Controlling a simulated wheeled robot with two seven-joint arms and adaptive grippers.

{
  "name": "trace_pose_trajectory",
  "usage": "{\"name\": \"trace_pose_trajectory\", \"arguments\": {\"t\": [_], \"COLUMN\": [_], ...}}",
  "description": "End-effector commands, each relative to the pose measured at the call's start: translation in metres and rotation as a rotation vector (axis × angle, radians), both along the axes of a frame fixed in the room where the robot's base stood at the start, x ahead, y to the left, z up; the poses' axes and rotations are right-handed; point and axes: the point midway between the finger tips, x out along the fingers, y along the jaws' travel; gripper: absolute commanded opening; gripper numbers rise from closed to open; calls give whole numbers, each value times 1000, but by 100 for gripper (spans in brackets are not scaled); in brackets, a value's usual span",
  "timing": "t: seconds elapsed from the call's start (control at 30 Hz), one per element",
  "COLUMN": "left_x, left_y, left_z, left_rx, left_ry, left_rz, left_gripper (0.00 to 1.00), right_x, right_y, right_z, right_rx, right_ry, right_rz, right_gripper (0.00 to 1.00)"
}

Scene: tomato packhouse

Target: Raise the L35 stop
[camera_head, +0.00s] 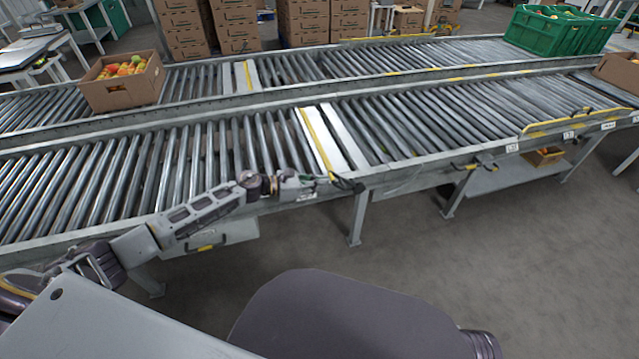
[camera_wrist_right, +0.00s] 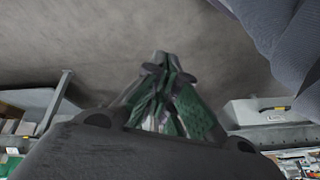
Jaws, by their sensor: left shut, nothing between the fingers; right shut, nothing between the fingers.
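The near roller conveyor (camera_head: 215,165) has a pale cross plate with a yellow strip (camera_head: 317,140) across its rollers. My left gripper (camera_head: 344,183) is at the conveyor's near side rail, by the front end of that strip. It is shut with nothing held; its dark fingers blend with dark parts there, so I cannot tell whether it touches. A yellow and black handle (camera_head: 467,167) sits on the rail further right. Small white labels (camera_head: 512,148) on the rail are too small to read surely, so I cannot tell which stop is L35. My right gripper (camera_wrist_right: 160,65) is shut and empty over the floor.
A yellow guide bar (camera_head: 575,120) runs along the rail at right. A carton of tomatoes (camera_head: 122,84) stands on the far conveyor, with green crates (camera_head: 552,30) at the far right. Conveyor legs (camera_head: 357,218) and a low shelf (camera_head: 515,177) stand below. The grey floor (camera_head: 520,270) in front is clear.

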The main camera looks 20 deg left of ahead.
Motion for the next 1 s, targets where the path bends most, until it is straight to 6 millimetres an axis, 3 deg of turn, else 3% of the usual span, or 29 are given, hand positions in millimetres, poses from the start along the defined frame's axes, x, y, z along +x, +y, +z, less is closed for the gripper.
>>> {"name": "trace_pose_trajectory", "arguments": {"t": [1.0], "left_x": [2], "left_y": [-2], "left_z": [7], "left_rx": [27], "left_ry": [18], "left_rz": [1], "left_gripper": [0], "right_x": [-8], "right_y": [-12], "right_z": [30], "right_rx": [-55], "right_ry": [58], "right_rz": [5], "right_gripper": [0]}}
